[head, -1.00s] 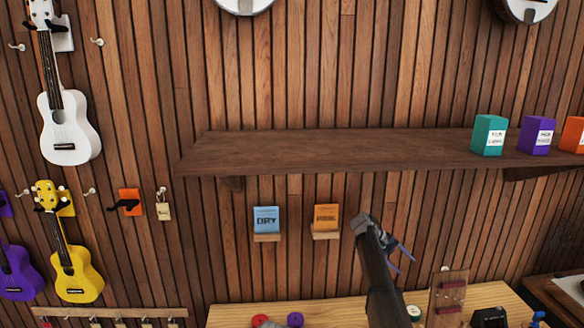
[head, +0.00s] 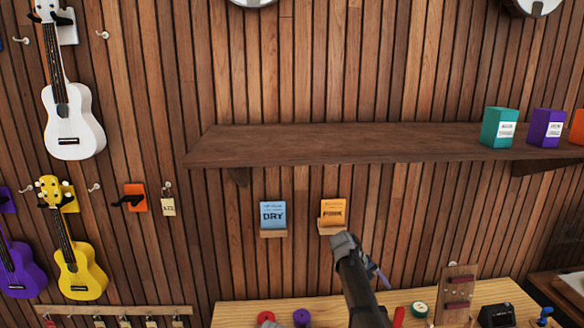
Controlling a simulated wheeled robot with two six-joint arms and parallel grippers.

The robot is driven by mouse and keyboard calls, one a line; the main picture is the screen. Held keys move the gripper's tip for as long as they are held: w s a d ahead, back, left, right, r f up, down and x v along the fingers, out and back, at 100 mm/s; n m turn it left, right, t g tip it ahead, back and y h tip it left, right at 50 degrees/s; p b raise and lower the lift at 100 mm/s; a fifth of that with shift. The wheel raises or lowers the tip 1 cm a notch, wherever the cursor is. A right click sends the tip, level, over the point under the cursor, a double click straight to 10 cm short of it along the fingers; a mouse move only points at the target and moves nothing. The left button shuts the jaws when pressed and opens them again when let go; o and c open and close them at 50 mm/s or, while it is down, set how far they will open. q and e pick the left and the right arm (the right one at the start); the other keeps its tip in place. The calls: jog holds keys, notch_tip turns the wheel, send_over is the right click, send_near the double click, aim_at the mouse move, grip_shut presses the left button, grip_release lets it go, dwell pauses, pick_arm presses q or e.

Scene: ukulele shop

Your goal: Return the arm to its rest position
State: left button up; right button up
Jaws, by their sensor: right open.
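My right arm rises from the bottom edge, right of centre, in front of the workbench. Its right gripper (head: 377,271) is open, with only a little of its fingers showing past the grey wrist. I see nothing held in it. It is just below and right of the orange card (head: 334,211) on its small wooden ledge, and looks apart from it. My left gripper is not in view.
A wooden shelf (head: 330,148) runs above, with teal (head: 498,127) and purple (head: 543,127) boxes at right. A blue card (head: 273,215) sits left of the orange one. The workbench (head: 240,313) holds small items. White (head: 74,125) and yellow (head: 81,273) ukuleles hang left.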

jog(key=s+a+f+y+b, duration=0.2)
jog(key=s+a, duration=0.5)
jog(key=s, duration=0.4)
jog(key=s+a+f+n+y+b, duration=0.1)
jog(key=s+a+f+y, duration=0.1)
jog(key=s+a+f, duration=0.2)
jog(key=s+a+f+y+b, duration=0.1)
jog(key=s+a+f, duration=0.3)
jog(key=s+a, duration=0.6)
jog(key=s+b, duration=0.1)
jog(key=s, duration=0.6)
jog(key=shift+s+a+n+y+b, duration=0.2)
jog(key=shift+s+n+y+b, duration=0.1)
jog(key=shift+s+y+b, duration=0.1)
